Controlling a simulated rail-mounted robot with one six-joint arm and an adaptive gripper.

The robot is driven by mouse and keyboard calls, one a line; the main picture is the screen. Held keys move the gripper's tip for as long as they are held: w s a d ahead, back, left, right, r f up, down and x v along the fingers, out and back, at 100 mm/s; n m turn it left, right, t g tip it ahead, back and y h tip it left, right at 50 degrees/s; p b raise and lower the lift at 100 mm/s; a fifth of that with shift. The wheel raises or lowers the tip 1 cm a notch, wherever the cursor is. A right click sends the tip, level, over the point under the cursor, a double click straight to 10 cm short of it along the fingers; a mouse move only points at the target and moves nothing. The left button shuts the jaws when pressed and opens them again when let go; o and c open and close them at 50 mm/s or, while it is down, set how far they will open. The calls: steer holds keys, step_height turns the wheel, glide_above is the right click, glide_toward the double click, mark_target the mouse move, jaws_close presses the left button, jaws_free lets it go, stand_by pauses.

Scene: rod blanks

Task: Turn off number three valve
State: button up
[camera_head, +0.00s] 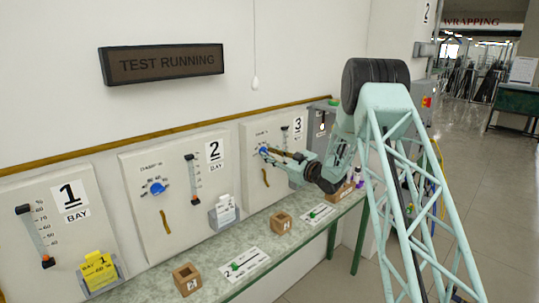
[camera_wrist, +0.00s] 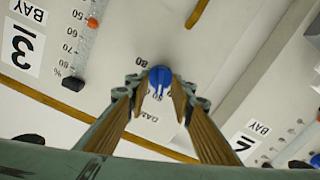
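The bay 3 panel (camera_head: 258,195) carries a blue knob (camera_head: 263,150) with a printed dial around it. The knob also shows in the wrist view (camera_wrist: 160,77), where the picture is upside down. A brown lever (camera_head: 265,178) hangs below the knob. My gripper (camera_head: 270,152) reaches the knob from the right. In the wrist view my gripper (camera_wrist: 161,92) has its two brown fingers apart, one on each side of the knob, with narrow gaps visible. It looks open and holds nothing. Whether the fingertips touch the knob is hard to tell.
Panels for bay 1 (camera_head: 30,275) and bay 2 (camera_head: 135,190) stand to the left. A narrow bench (camera_head: 265,240) in front holds wooden blocks (camera_head: 281,222) and cards. A grey box (camera_head: 321,125) is right of panel 3. A sign (camera_head: 162,64) reads TEST RUNNING.

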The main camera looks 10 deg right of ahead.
jaws_close()
steer(key=n+b, duration=0.2)
steer(key=b, duration=0.4)
steer(key=shift+f+n, duration=0.2)
steer(key=shift+n, duration=0.2)
stand_by(0.4)
steer(key=n+b, duration=0.4)
steer(key=b, duration=0.4)
steer(key=shift+a, duration=0.1)
steer(key=shift+n+b, duration=4.4)
steer(key=shift+b, duration=0.95)
